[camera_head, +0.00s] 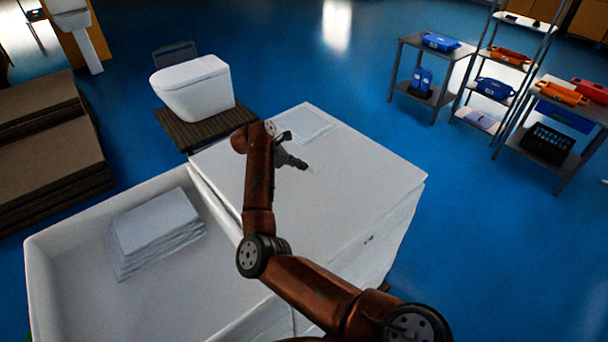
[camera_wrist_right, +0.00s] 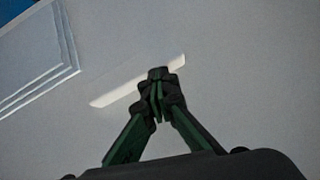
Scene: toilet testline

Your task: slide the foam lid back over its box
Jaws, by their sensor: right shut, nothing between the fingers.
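A big white box (camera_head: 385,252) stands in the middle of the head view. Its flat white top, which looks like the foam lid (camera_head: 365,180), covers it, with an edge line along the right side. My right gripper (camera_head: 311,169) is shut and empty over this top, near its far part. In the right wrist view the closed fingertips (camera_wrist_right: 158,76) are at a pale narrow slot or strip (camera_wrist_right: 115,93) in the white surface. I cannot tell whether they touch it. My right arm hides part of the top's left side. My left gripper is not in view.
Thin white sheets (camera_head: 303,127) lie on the far part of the top. An open white bin (camera_head: 60,290) adjoins on the left and holds a stack of white sheets (camera_head: 155,223). A toilet (camera_head: 195,88) stands behind on a pallet. Shelves with toolboxes (camera_head: 440,42) stand right; blue floor between is clear.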

